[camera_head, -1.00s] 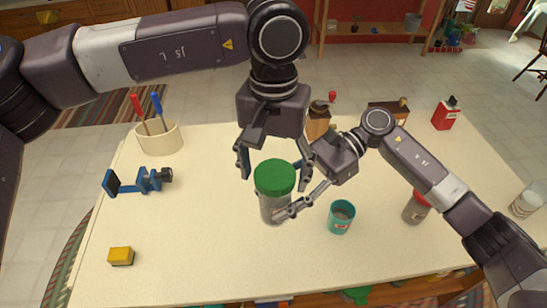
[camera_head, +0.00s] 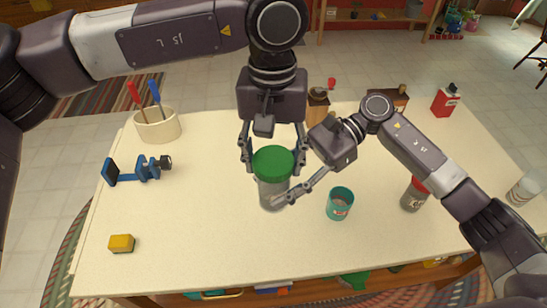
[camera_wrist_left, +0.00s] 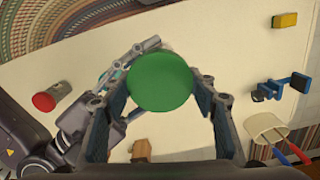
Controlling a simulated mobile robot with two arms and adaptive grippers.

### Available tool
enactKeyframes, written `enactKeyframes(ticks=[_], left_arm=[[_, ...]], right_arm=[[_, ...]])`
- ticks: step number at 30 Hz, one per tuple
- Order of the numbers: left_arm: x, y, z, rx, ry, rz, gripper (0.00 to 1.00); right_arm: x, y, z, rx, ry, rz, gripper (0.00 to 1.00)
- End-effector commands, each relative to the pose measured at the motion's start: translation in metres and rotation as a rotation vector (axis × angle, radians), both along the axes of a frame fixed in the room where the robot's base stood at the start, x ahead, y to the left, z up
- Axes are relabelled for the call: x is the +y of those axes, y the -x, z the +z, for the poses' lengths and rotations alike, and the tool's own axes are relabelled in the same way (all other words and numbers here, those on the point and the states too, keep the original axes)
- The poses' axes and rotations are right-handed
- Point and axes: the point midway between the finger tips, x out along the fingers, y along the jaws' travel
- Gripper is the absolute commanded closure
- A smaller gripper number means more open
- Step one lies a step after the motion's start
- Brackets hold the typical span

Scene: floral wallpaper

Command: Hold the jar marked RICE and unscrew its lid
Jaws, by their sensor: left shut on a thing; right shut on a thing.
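A clear jar (camera_head: 273,195) with a green lid (camera_head: 272,160) stands upright near the middle of the table. No RICE marking can be read on it. My left gripper (camera_head: 272,152) comes down from behind and is shut on the green lid, one finger on each side. In the left wrist view the round lid (camera_wrist_left: 160,82) sits between its two fingers. My right gripper (camera_head: 288,188) reaches in from the right and is shut on the jar body below the lid. Its far finger is mostly hidden.
A teal cup (camera_head: 340,205) and a red-lidded jar (camera_head: 414,195) stand to the right. A yellow sponge (camera_head: 121,243), blue clamp (camera_head: 140,172) and utensil crock (camera_head: 158,127) are at left.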

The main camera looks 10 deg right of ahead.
Motion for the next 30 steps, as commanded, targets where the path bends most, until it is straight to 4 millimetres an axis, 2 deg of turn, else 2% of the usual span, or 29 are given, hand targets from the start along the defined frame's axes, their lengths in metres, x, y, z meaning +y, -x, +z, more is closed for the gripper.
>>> enactKeyframes(ticks=[3, 30], left_arm=[[0.0048, -0.0014, -0.001, 0.0, -0.013, 0.222, 0.76], [0.004, 0.0024, -0.0001, 0.0, -0.027, 1.911, 0.76]], right_arm=[[-0.0018, 0.0003, 0.0007, -0.001, 0.001, 0.002, 1.0], [-0.0024, -0.0007, 0.0007, -0.002, 0.001, -0.002, 1.0]])
